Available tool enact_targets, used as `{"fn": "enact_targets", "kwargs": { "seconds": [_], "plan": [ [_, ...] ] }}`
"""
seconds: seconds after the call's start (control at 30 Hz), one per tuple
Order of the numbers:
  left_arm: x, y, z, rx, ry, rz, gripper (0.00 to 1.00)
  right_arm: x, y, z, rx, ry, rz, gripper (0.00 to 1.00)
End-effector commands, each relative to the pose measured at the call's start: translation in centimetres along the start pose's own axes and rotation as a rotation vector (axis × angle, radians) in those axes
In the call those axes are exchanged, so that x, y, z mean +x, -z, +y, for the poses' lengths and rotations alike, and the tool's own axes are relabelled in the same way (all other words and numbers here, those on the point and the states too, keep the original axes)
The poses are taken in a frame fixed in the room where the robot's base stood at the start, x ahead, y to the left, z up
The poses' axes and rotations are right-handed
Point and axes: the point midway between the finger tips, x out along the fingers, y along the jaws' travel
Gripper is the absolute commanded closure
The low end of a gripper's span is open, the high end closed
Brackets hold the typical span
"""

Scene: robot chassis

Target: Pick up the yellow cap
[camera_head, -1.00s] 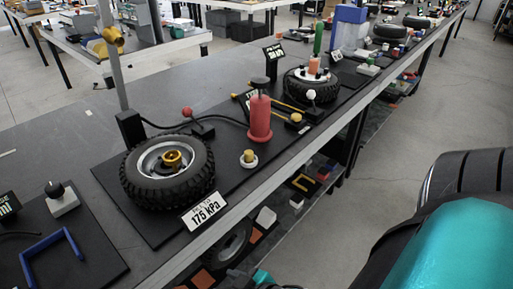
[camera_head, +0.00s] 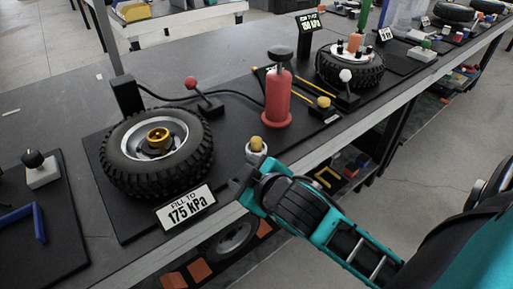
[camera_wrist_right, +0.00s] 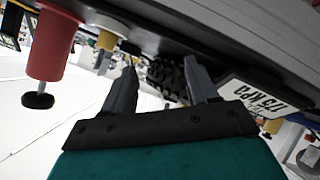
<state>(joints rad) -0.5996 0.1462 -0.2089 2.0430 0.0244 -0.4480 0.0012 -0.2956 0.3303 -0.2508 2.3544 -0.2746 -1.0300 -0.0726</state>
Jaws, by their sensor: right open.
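The yellow cap (camera_head: 256,143) sits on a small round white base at the table's front edge, between the tire and the red pump. My right gripper (camera_head: 241,184) is beside it, at the near side of the table edge, apart from it. In the right wrist view the picture is upside down; the yellow cap (camera_wrist_right: 107,40) lies to the left of the spread fingers, and my right gripper (camera_wrist_right: 160,66) is open with nothing between its fingertips. My left gripper is not in view.
The red pump (camera_head: 279,98) stands behind right. The 175 kPa sign (camera_head: 186,207) is at the front edge. A second yellow-topped piece (camera_head: 323,102) is farther right. A shelf lies below the table.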

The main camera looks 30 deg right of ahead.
Motion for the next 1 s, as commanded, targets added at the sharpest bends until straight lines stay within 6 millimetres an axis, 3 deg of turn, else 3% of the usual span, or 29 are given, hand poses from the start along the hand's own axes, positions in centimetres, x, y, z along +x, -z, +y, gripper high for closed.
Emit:
{"fn": "enact_targets", "kwargs": {
  "seconds": [0.17, 0.33, 0.5, 0.6, 0.77, 0.87, 1.0],
  "plan": [
    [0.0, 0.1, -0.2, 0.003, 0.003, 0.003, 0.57, 0.9, 5.8, 2.7, -0.177, -0.118, 0.238, 0.42],
    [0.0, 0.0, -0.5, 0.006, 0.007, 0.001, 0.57, 0.3, 13.1, 4.7, -0.444, -0.260, 0.544, 0.42],
    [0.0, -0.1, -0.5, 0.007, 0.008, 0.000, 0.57, -2.2, 20.0, 4.5, -0.838, -0.405, 0.903, 0.42],
    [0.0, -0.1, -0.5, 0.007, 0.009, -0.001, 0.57, -3.6, 22.2, 3.4, -1.096, -0.460, 1.088, 0.42],
    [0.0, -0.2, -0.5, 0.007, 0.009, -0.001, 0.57, -4.5, 22.4, 1.4, -1.546, -0.479, 1.326, 0.42],
    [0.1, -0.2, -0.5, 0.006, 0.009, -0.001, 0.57, -3.9, 20.6, 1.1, -1.846, -0.434, 1.426, 0.42],
    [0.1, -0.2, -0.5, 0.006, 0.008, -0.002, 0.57, -2.0, 16.5, 2.9, -2.264, -0.274, 1.486, 0.42]
  ]
}}
